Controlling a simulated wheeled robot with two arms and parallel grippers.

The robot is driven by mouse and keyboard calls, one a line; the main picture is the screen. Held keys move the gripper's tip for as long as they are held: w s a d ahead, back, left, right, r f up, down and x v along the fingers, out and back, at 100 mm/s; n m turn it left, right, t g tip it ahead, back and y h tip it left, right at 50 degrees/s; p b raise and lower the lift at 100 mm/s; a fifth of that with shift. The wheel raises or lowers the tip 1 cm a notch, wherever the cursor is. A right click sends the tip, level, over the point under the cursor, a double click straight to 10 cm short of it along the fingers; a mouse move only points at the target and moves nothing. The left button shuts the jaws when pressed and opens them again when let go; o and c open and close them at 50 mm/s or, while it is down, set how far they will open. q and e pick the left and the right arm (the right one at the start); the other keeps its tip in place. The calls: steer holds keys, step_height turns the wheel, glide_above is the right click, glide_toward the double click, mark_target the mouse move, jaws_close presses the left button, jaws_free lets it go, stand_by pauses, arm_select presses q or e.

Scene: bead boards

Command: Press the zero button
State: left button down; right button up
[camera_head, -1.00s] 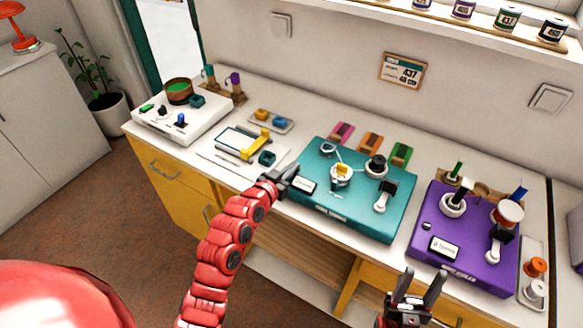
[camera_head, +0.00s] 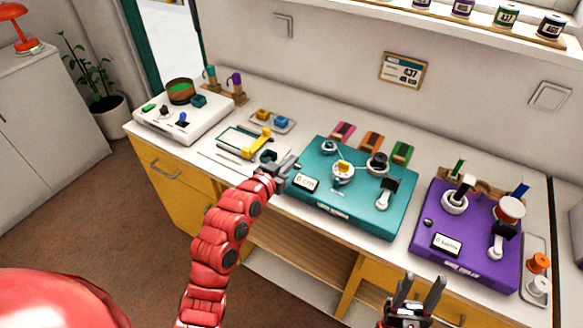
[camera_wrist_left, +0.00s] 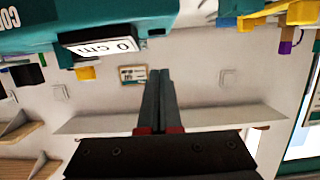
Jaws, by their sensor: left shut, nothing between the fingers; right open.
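The teal machine (camera_head: 335,208) stands mid-counter. Its white display (camera_head: 306,183) sits at its left front; in the left wrist view the display (camera_wrist_left: 102,46) appears upside down and reads "0 cm". I cannot make out a button marked zero in either view. My left gripper (camera_head: 293,160) is shut and empty at the machine's left edge, just left of and behind the display; its fingers also show in the left wrist view (camera_wrist_left: 158,76). Whether the fingertips touch the machine is unclear. My right gripper (camera_head: 422,288) is open and empty, in front of the counter.
A purple machine (camera_head: 472,225) with its own display stands to the right. A yellow-armed tool (camera_head: 255,147) and a small blue-and-yellow block tray (camera_head: 272,122) lie left of the teal machine. Coloured blocks (camera_head: 371,141) sit behind it. A white box (camera_head: 183,122) stands far left.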

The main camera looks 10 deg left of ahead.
arm_select(q)
steer(key=b+v, duration=0.1)
steer(key=v, duration=0.7)
steer(key=shift+f, duration=0.1)
steer(key=shift+a, duration=0.1)
stand_by(0.3)
